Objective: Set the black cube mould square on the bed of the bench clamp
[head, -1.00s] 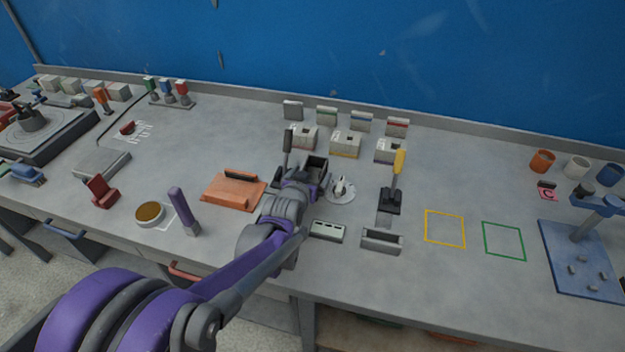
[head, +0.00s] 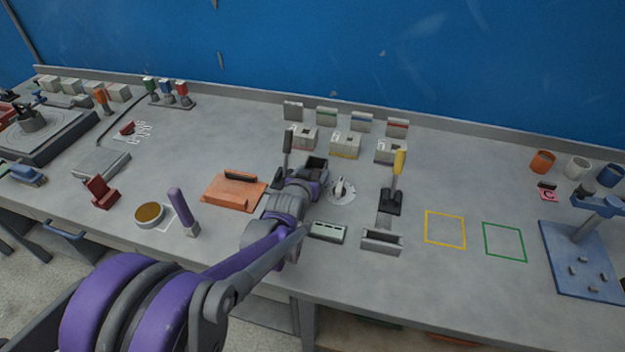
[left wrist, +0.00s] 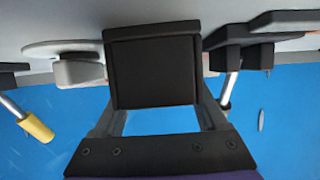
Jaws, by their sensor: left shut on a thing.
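The black cube mould (head: 317,165) is held in my left gripper (head: 307,180), above the middle of the bench. In the left wrist view the mould (left wrist: 152,70) fills the space between the fingers, its dark square face towards the camera. My left gripper is shut on it. A lever with a black handle (head: 287,145) stands just left of the gripper; its base is mostly hidden by my arm. Dark clamp parts (left wrist: 245,42) show beside the mould in the left wrist view. I cannot tell the gap between mould and clamp bed. My right gripper is not in view.
A yellow-handled lever (head: 396,185) stands to the right, behind a grey slotted block (head: 381,240). A round white dial plate (head: 342,191) is close to the gripper's right. An orange block (head: 233,190) lies to its left. Small boxes (head: 345,144) stand behind. Yellow and green outlines on the right are empty.

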